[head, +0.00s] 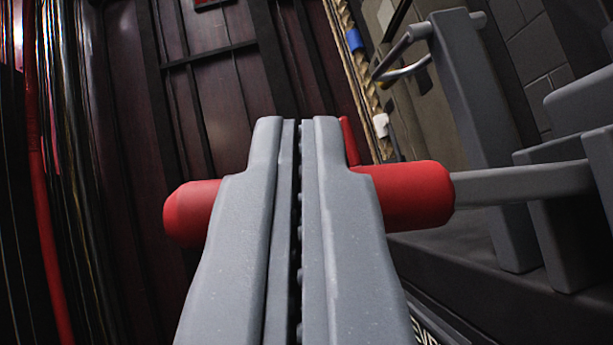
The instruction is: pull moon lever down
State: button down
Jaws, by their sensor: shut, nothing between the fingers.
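A red cylindrical lever handle (412,194) lies across the middle of the head view. Its right end joins a grey rod (525,184) that runs to a grey bracket at the right. My gripper (298,124) is shut, its two fingers side by side with only a thin dark gap. The fingers cover the middle of the handle, which shows on both sides of them. I cannot tell whether they touch it. No moon mark is visible.
A tall grey upright (474,130) and more grey brackets stand at the right. A rope-like strip (357,75) with a blue band runs behind. A dark panelled wall (215,110) is at the back. A red pole (47,215) and dark cables run down the left.

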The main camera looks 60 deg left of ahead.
jog(key=v, duration=1)
jog(key=shift+w+f, duration=0.2)
jog(key=shift+w, duration=0.15)
jog(key=shift+d, duration=0.1)
